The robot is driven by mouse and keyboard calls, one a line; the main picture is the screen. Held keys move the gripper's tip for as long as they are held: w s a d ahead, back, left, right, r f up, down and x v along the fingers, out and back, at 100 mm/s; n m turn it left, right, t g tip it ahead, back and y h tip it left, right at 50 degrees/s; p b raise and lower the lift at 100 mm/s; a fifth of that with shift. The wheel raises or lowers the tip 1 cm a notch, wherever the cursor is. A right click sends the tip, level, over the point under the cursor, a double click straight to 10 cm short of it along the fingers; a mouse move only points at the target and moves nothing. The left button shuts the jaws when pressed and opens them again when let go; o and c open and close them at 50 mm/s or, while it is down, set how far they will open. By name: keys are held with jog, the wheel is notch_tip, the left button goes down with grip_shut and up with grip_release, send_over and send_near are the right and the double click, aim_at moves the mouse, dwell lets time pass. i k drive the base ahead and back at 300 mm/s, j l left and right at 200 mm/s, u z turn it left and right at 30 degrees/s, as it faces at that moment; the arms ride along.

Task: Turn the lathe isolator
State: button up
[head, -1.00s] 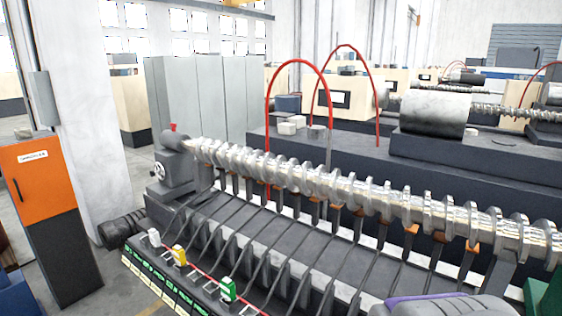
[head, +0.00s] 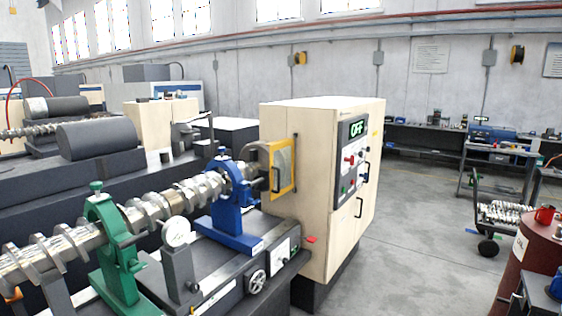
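The lathe's cream headstock cabinet (head: 300,190) stands in the middle of the head view. I cannot tell which control, if any, is the isolator. A long metal screw (head: 70,245) runs from the left to the chuck end, through a green rest (head: 108,245) and a blue rest (head: 230,205). My gripper is not in view.
A dark red drum (head: 535,255) with items on top stands at right, near a wheeled cart (head: 495,225). A workbench (head: 440,135) runs along the back wall. Grey floor (head: 410,230) is clear right of the cabinet.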

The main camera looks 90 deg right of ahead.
aim_at(352, 160)
jog(key=z, duration=3.45)
jog(key=i+l, duration=0.2)
jog(key=i, duration=0.15)
